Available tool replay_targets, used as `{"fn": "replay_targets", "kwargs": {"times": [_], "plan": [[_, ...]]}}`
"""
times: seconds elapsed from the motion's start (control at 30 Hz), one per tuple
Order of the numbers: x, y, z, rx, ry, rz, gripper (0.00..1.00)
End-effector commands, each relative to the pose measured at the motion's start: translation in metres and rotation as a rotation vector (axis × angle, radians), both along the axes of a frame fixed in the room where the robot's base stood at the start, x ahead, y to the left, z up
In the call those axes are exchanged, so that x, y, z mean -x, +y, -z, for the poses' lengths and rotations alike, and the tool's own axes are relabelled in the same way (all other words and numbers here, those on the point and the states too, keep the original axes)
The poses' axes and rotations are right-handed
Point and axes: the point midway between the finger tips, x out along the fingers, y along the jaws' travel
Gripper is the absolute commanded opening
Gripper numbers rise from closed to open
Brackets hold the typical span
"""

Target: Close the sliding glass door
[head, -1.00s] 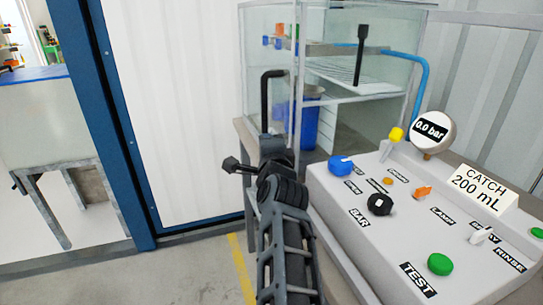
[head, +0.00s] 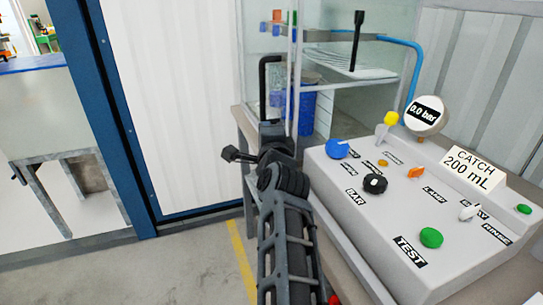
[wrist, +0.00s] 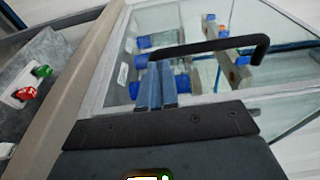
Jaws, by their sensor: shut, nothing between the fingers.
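The glass cabinet (head: 330,82) stands beyond my arm, with clear panes and pale frame edges. A black bent handle (head: 263,85) stands upright at its left front; I take it as the sliding door's handle. The handle also crosses the wrist view as a dark bar (wrist: 210,46). My gripper (wrist: 156,70) is shut and empty, its fingertips close to the handle's left end. Whether they touch it I cannot tell. In the head view my own wrist hides the fingers. The door pane's edges are hard to make out.
A grey control panel (head: 330,190) with knobs, a gauge (head: 427,115) and a "CATCH 200 mL" sign (head: 474,167) stands close to the right of my arm. A blue container (head: 300,108) and blue hose (head: 412,65) are at the cabinet. Open floor (head: 190,268) lies left.

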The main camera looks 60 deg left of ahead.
Motion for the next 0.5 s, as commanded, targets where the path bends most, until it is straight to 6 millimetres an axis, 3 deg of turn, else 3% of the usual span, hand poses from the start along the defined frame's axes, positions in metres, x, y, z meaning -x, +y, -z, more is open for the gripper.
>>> {"fn": "replay_targets", "kwargs": {"times": [0.5], "plan": [[0.017,-0.068,0.003,0.003,0.002,0.002,0.0]]}}
